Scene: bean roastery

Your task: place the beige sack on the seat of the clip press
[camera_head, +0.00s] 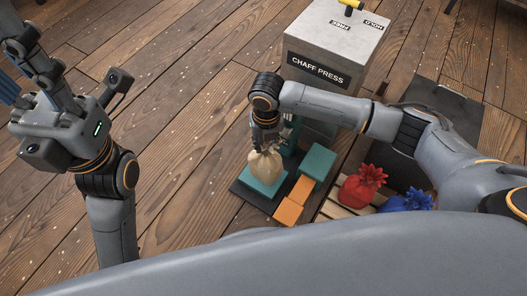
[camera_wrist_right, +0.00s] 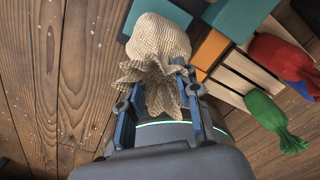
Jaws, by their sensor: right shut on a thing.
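The beige sack (camera_head: 265,168) hangs neck-up from my right gripper (camera_head: 266,146), over the teal pad (camera_head: 258,187) on the low dark base beside the chaff press. This pad seems to be the press's seat. In the right wrist view the sack (camera_wrist_right: 160,38) has its gathered neck between the blue fingers of my right gripper (camera_wrist_right: 160,105), which is shut on it. The sack's underside is hidden, so I cannot tell whether it touches the pad. My left gripper (camera_head: 9,90) shows only in part at the left edge; its opening cannot be made out.
The grey chaff press box (camera_head: 325,45) stands behind. An orange block (camera_head: 291,208) and a teal block (camera_head: 318,167) sit right of the pad. A slatted pallet (camera_head: 335,210) holds a red sack (camera_head: 360,187) and a blue sack (camera_head: 405,203). A green sack (camera_wrist_right: 270,115) shows in the wrist view.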

